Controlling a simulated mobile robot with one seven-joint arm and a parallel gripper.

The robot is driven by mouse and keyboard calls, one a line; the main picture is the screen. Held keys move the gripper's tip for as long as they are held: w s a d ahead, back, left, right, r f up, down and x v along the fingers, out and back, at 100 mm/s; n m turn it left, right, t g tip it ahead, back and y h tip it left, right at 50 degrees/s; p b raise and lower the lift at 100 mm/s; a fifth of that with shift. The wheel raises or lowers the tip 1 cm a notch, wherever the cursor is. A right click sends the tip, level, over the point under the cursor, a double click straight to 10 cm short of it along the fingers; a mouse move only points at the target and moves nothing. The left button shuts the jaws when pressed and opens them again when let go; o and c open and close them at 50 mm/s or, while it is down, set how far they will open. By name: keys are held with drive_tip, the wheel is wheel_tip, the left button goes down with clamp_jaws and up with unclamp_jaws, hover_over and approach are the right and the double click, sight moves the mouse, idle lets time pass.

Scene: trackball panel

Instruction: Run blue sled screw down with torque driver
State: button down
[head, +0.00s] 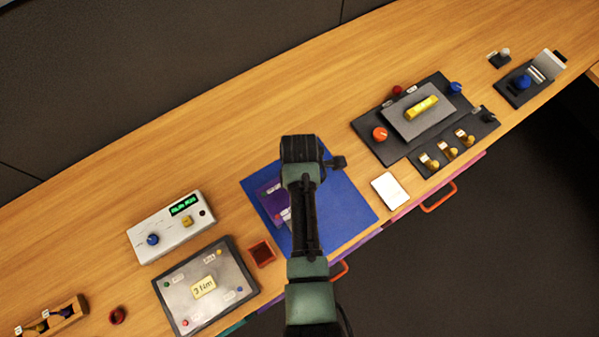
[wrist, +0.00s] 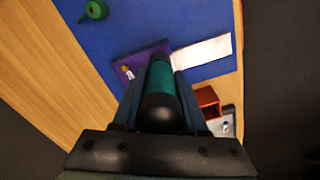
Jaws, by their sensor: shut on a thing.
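My gripper (wrist: 158,88) is shut on a cylindrical driver with a teal body and black end (wrist: 160,92), held between its two fingers over the blue mat. In the head view my arm hides the gripper and the driver. A grey plate (head: 222,268) in a dark frame carries a "3 Nm" card (head: 203,287) and small coloured screws near its corners, with a blue one (head: 240,289) at the right. The plate's edge shows at the lower right in the wrist view (wrist: 229,118). I cannot tell which part is the sled.
The blue mat (head: 345,205) bears a purple plate (head: 268,192); the wrist view also shows a white card (wrist: 203,51) and a green round part (wrist: 95,10). A red box (head: 262,253) and a white control box (head: 168,240) stand left. Dark panels (head: 365,128) stand right.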

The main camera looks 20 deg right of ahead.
drive_tip(key=shift+s+f, duration=0.1)
idle(0.3)
wheel_tip(320, 180, up, 6)
drive_tip(key=p, duration=0.6)
